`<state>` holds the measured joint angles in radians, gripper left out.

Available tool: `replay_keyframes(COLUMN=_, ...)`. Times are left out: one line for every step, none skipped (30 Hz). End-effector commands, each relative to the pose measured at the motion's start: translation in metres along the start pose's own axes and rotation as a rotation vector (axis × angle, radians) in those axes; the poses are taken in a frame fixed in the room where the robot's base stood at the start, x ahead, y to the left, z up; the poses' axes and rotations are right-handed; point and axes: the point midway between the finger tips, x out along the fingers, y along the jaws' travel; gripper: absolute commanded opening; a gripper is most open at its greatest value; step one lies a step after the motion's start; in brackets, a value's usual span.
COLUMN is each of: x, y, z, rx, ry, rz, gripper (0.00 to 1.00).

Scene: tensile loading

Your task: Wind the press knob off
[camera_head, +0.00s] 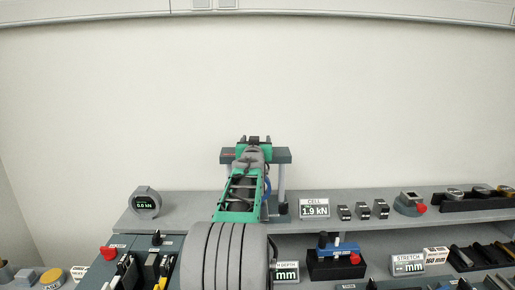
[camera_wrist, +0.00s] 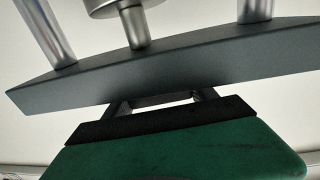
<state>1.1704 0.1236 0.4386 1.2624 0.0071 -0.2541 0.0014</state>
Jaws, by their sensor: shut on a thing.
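The press shows in the head view as a grey crossbeam (camera_head: 282,156) on upright posts, partly hidden behind my arm. In the wrist view its crossbeam (camera_wrist: 170,65) runs across the picture, with a metal post at each side and a central rod (camera_wrist: 134,28) with a round metal piece. My gripper (camera_head: 254,140) is at the crossbeam. In the wrist view its two fingers (camera_wrist: 163,99) reach to the beam's near edge and are shut on the press knob. The knob itself is almost wholly hidden by the beam and my gripper.
A round gauge (camera_head: 146,203) reading 0.0 kN stands left on the grey shelf. A CELL display (camera_head: 314,209) reading 1.9 kN and several small dark blocks stand right of the press. A blue and black device (camera_head: 336,258) and a STRETCH display (camera_head: 407,264) are lower right.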

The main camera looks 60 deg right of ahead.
Motion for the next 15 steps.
replay_keyframes(x=0.000, y=0.004, z=0.006, rx=0.000, ry=0.001, rz=-0.034, gripper=0.25)
replay_keyframes(x=0.000, y=0.003, z=0.006, rx=0.000, ry=0.000, rz=-0.061, gripper=0.25)
replay_keyframes(x=0.000, y=0.003, z=0.006, rx=0.000, ry=0.001, rz=-0.098, gripper=0.25)
replay_keyframes(x=0.000, y=0.002, z=0.005, rx=-0.001, ry=0.002, rz=-0.126, gripper=0.25)
replay_keyframes(x=0.000, y=0.001, z=0.005, rx=-0.001, ry=0.001, rz=-0.155, gripper=0.25)
replay_keyframes(x=0.000, y=0.000, z=0.005, rx=-0.001, ry=0.000, rz=-0.193, gripper=0.25)
replay_keyframes(x=0.000, y=-0.001, z=0.004, rx=-0.001, ry=0.000, rz=-0.221, gripper=0.25)
replay_keyframes(x=0.000, y=-0.002, z=0.004, rx=-0.001, ry=-0.001, rz=-0.249, gripper=0.25)
replay_keyframes(x=0.000, y=-0.003, z=0.003, rx=-0.001, ry=0.000, rz=-0.286, gripper=0.25)
replay_keyframes(x=0.000, y=-0.004, z=0.002, rx=-0.001, ry=-0.001, rz=-0.314, gripper=0.25)
replay_keyframes(x=0.000, y=-0.004, z=0.002, rx=-0.001, ry=-0.001, rz=-0.339, gripper=0.25)
replay_keyframes(x=-0.001, y=-0.006, z=0.001, rx=-0.001, ry=-0.002, rz=-0.375, gripper=0.25)
replay_keyframes(x=-0.001, y=-0.006, z=0.001, rx=-0.001, ry=-0.002, rz=-0.399, gripper=0.25)
replay_keyframes(x=-0.001, y=-0.007, z=0.000, rx=-0.001, ry=-0.002, rz=-0.423, gripper=0.25)
replay_keyframes(x=-0.001, y=-0.008, z=-0.001, rx=-0.001, ry=-0.002, rz=-0.455, gripper=0.25)
